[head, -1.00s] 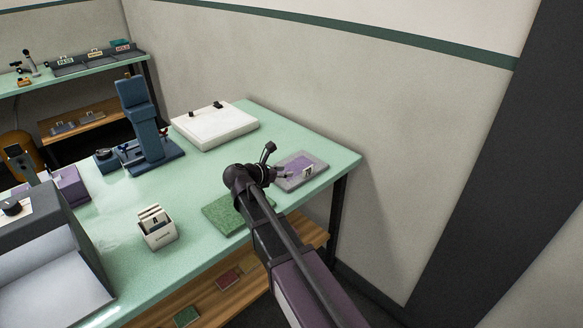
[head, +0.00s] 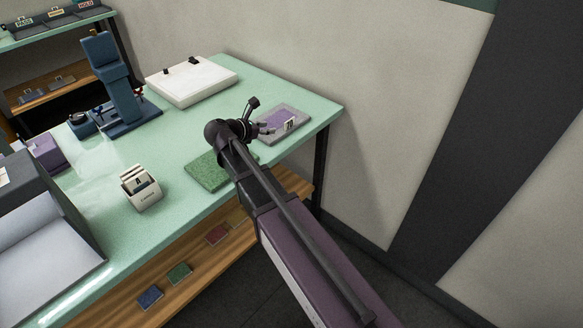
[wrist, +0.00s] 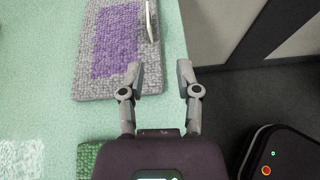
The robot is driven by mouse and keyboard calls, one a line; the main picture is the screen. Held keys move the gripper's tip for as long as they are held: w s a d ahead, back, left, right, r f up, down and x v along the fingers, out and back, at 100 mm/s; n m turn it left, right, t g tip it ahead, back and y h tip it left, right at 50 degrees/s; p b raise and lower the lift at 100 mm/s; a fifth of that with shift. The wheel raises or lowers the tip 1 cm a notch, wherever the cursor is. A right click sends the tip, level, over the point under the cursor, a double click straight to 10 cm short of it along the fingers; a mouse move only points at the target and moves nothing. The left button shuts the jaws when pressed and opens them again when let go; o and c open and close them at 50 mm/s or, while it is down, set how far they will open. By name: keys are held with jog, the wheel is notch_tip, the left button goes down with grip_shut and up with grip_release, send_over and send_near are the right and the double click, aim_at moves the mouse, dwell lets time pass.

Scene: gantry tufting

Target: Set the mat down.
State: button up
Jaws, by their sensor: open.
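A grey mat with a purple centre (head: 272,119) lies flat on the green table near its right end. A small upright tag or handle (head: 289,124) stands at its right edge. In the wrist view the mat (wrist: 88,84) is at the upper left, with the pale upright piece (wrist: 152,20) at its right edge. My gripper (head: 267,130) is beside the mat in the head view. In the wrist view my gripper (wrist: 160,72) is open and empty, its fingers apart near the mat's lower right corner and the table edge. A green mat (head: 206,172) lies on the table, partly behind my arm.
A white holder with cards (head: 141,188), a blue press-like device (head: 118,85) and a white board (head: 192,80) stand on the table (head: 180,133). Small coloured mats, including a green one (head: 179,273), lie on the wooden lower shelf (head: 200,262). Floor shows right of the table.

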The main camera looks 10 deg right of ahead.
jog(key=s+d+f+m+g+y, duration=0.3)
jog(key=s+d+f+m+y, duration=0.1)
jog(key=s+m, duration=0.6)
jog(key=s+d+f+m+g+y, duration=0.4)
jog(key=s+f+m+y, duration=0.2)
jog(key=s+m, duration=0.5)
jog(key=m, duration=0.3)
jog(key=shift+s+d+f+y, duration=0.15)
jog(key=shift+s+f+y, duration=0.15)
jog(key=shift+f+y, duration=0.1)
jog(key=shift+o, duration=0.2)
